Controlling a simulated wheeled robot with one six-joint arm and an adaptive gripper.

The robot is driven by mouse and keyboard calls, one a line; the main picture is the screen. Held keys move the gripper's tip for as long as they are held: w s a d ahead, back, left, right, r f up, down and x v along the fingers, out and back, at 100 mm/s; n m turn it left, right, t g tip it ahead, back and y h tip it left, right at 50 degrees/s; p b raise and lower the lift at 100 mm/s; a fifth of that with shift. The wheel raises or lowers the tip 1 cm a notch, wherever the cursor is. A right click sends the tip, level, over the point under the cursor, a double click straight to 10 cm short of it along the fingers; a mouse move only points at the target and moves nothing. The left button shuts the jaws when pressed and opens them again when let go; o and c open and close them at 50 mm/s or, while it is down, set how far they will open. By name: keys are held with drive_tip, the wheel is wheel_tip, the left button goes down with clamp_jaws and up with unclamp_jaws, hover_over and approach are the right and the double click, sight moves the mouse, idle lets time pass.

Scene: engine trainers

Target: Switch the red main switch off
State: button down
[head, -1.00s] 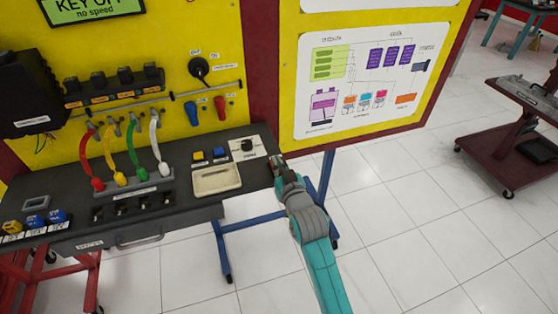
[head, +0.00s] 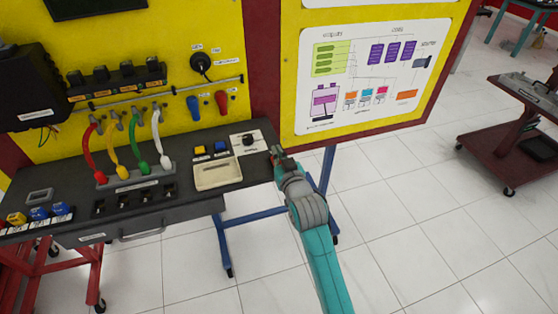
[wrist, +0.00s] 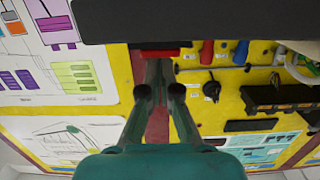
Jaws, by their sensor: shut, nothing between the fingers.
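A small red part, which looks like the red main switch (wrist: 148,53), shows in the wrist view at the edge of the dark bench, just beyond my fingertips. In the head view only a speck of red shows at the bench's right end, mostly hidden by my gripper (head: 278,154). My gripper (wrist: 159,75) is shut and empty, its fingers pointing at the red part. I cannot tell whether they touch it. The display (head: 95,8) at the top left of the yellow panel is dark.
The dark bench (head: 210,205) carries a black knob on a white plate (head: 248,140), a beige tray (head: 217,174) and coloured cables (head: 112,160). Blue (head: 193,106) and red (head: 222,103) handles hang on the panel.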

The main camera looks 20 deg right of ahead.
drive_tip(key=shift+w+r, duration=0.2)
drive_tip(key=shift+r, duration=0.6)
drive_tip(key=s+r, duration=0.3)
drive_tip(key=s, duration=0.6)
drive_tip(key=shift+s+r, duration=0.3)
drive_tip(key=s+f+g, duration=0.1)
drive_tip(key=s+f, duration=0.6)
drive_tip(key=s, duration=0.4)
drive_tip(key=s+f, duration=0.7)
drive_tip(key=s, duration=0.4)
drive_tip(key=s+r+g, duration=0.1)
drive_tip(key=s+r, duration=0.1)
drive_tip(key=s, duration=2.1)
drive_tip(key=shift+d+r, duration=0.2)
drive_tip(key=shift+r, duration=0.05)
drive_tip(key=shift+w, duration=0.1)
